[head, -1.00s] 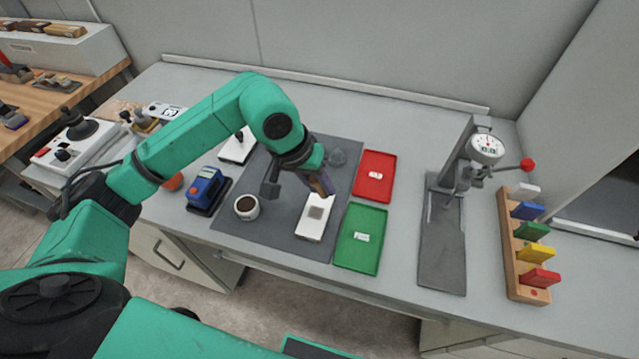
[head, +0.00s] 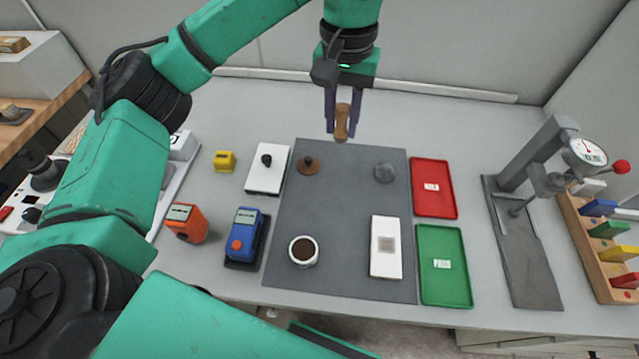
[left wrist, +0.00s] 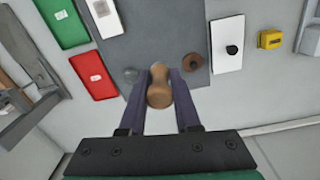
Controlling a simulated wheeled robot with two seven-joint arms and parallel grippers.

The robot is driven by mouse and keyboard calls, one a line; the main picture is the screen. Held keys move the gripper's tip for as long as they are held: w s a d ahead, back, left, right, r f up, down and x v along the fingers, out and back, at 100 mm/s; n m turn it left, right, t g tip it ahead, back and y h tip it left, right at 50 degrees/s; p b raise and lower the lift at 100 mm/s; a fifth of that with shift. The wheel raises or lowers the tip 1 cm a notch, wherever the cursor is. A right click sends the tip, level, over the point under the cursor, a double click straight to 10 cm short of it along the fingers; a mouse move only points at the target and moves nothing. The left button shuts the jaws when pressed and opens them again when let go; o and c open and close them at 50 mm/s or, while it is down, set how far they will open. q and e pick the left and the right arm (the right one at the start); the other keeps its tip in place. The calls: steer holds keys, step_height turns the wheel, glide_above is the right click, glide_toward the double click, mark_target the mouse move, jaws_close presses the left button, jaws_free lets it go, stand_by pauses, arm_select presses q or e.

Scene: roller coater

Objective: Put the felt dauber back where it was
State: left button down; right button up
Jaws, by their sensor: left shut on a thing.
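The felt dauber, a waisted wooden handle (head: 342,123), is held between the fingers of my left gripper (head: 344,128). The gripper is shut on it, raised near the back edge of the dark grey mat (head: 345,205). The left wrist view shows the wooden handle (left wrist: 159,88) between the purple fingers, above the mat's back edge. The dauber's felt end cannot be made out. On the mat are a brown disc with a dark knob (head: 308,166), a grey round piece (head: 385,173), a white cup of dark contents (head: 303,250) and a white block with a grey square (head: 386,247). My right gripper is not in view.
A red tray (head: 433,188) and a green tray (head: 444,266) lie right of the mat, before a dial gauge stand (head: 530,220). Left are a white plate with a black knob (head: 267,169), a blue stamp (head: 245,238) and orange (head: 186,222) and yellow (head: 225,161) devices.

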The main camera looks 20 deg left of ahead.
arm_select(q)
steer(key=shift+s+f, duration=0.15)
steer(key=f+p, duration=0.1)
steer(key=f, duration=0.4)
steer(key=d+f+p, duration=0.1)
steer(key=f, duration=0.4)
steer(key=f+p, duration=0.2)
steer(key=f, duration=0.3)
steer(key=shift+d, duration=0.15)
steer(key=f, duration=0.2)
steer(key=f+p, duration=0.1)
steer(key=shift+s+d, duration=0.1)
steer(key=shift+d, duration=0.15)
steer(key=shift+f, duration=0.4)
steer(key=shift+a+f+b, duration=0.1)
steer(key=shift+f+b, duration=0.1)
steer(key=shift+b, duration=0.1)
steer(key=c, duration=0.6)
jaws_free()
steer(key=shift+r, duration=0.1)
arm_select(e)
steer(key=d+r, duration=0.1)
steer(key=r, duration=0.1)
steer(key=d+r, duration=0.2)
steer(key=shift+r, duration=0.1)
